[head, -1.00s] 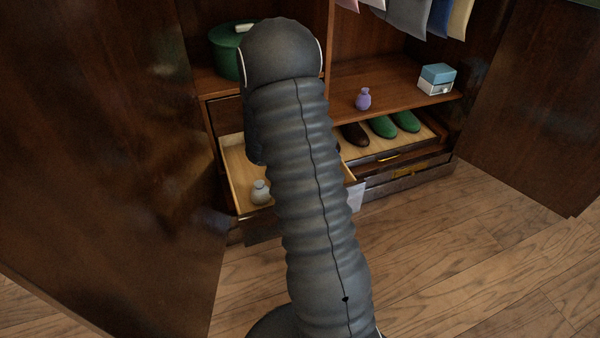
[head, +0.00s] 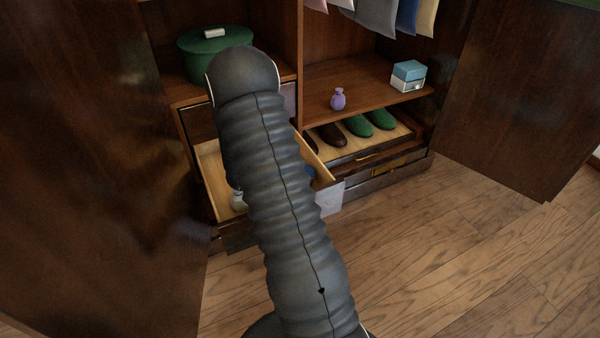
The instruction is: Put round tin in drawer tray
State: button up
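The open drawer (head: 207,165) with a pale wooden inside stands at the lower left of the armoire. My arm covers its middle, so I cannot tell whether a separate tray lies in it. A small pale bottle (head: 238,200) is in its left part, and a bit of something blue (head: 309,172) shows at its right. No round tin can be clearly made out; a large green round box (head: 196,62) with a lid stands on the shelf above. My gripper is hidden behind my own arm.
A purple vase (head: 338,99) and a blue-and-white box (head: 408,77) stand on the right shelf. Below, a shoe drawer (head: 345,152) holds brown and green shoes. Open armoire doors flank both sides (head: 95,170) (head: 510,95). The wooden floor at right is clear.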

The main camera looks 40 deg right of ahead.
jog(key=shift+f, duration=0.5)
jog(key=o, duration=1)
jog(key=shift+s, duration=0.1)
jog(key=shift+o, duration=1)
jog(key=shift+a+f, duration=0.1)
jog(key=shift+f, duration=0.05)
jog(key=shift+s, duration=0.1)
jog(key=shift+r, duration=0.25)
jog(key=v, duration=0.8)
jog(key=r+p+v, duration=0.1)
jog(key=v, duration=0.3)
jog(key=shift+w, duration=0.3)
